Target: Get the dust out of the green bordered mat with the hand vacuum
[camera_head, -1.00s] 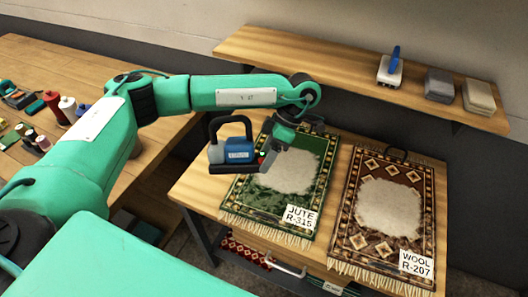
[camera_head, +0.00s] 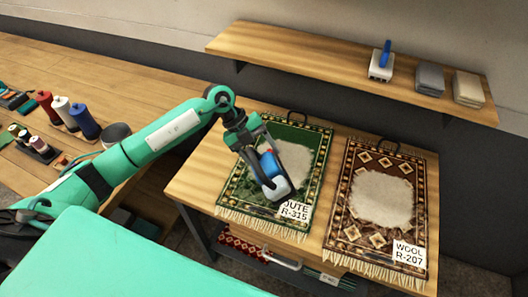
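The green bordered mat (camera_head: 308,138) lies on the left half of the low wooden table, with a pale dust patch (camera_head: 296,160) in its middle and a tag reading R-315 (camera_head: 295,211) at its front edge. The hand vacuum (camera_head: 270,166), blue with a light grey end, is over the left front part of the mat, tilted. My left gripper (camera_head: 246,148) is shut on it from behind; its fingers are mostly hidden. Whether the vacuum touches the mat I cannot tell. My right gripper is out of view.
A brown mat (camera_head: 353,228) tagged WOOL R-207 with a pale patch lies to the right. A bench (camera_head: 130,83) with spools is at left.

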